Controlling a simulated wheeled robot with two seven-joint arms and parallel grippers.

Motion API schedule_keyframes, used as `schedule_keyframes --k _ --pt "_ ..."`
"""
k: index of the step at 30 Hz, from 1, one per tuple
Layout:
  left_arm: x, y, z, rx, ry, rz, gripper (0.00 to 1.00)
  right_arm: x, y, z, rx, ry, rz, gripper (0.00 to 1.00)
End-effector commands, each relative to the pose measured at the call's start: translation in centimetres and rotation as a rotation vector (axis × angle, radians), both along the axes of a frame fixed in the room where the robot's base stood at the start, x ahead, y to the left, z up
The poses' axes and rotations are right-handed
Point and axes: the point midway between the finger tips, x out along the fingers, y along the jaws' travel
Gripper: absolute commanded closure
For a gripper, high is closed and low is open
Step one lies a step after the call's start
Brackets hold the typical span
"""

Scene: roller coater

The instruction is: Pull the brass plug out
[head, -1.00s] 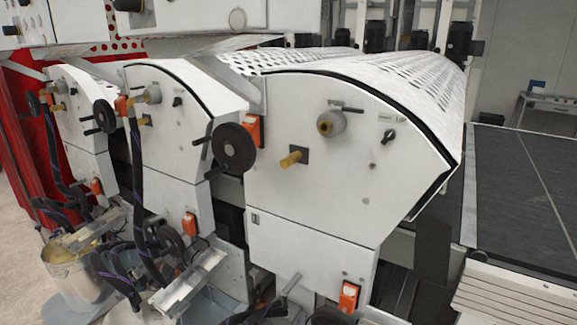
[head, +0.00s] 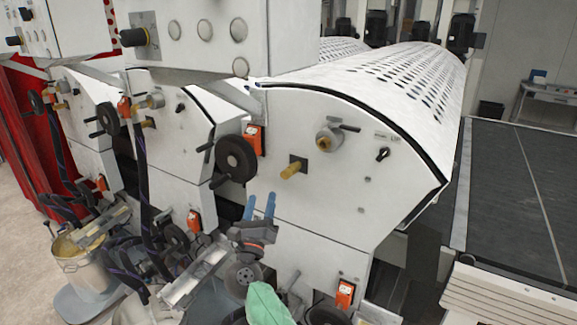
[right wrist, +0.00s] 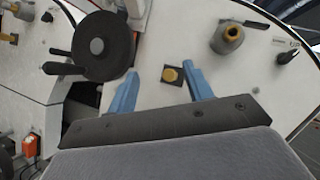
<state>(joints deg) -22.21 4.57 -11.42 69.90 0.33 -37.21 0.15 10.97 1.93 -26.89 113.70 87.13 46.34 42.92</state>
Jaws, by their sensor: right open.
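The brass plug (head: 293,170) sticks out of a dark square plate on the white end panel of the nearest roller unit. In the right wrist view the plug (right wrist: 170,75) shows nearly end-on, between the tips of the two blue fingers in the picture and closer to the right one. My right gripper (head: 261,197) is open and empty, below and left of the plug in the head view, with its fingers pointing up towards the panel. Its fingers look apart from the plug. My left gripper is not in view.
A black handwheel (head: 236,158) with a handle is left of the plug. A grey valve fitting (head: 329,138) and a black knob (head: 382,154) are to its right. An overhanging control box (head: 215,40) is above. Hoses and a metal bucket (head: 82,262) stand lower left.

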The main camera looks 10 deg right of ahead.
Motion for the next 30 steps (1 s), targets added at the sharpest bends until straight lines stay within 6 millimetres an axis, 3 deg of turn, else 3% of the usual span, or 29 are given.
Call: schedule_keyframes --k 1,3,12,18,30 --pt "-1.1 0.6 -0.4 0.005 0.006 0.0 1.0 1.1 -0.6 1.3 0.095 0.006 -0.023 0.49" --pt "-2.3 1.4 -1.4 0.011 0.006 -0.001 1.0 2.2 -1.4 1.7 0.229 0.024 -0.059 0.49" --pt "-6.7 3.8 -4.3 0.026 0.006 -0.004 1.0 5.0 -2.7 1.4 0.612 0.109 -0.196 0.49" --pt "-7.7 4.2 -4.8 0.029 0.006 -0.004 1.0 5.2 -2.8 1.0 0.681 0.132 -0.231 0.49" --pt "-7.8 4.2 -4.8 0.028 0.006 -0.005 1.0 5.3 -2.9 1.0 0.682 0.132 -0.232 0.49"
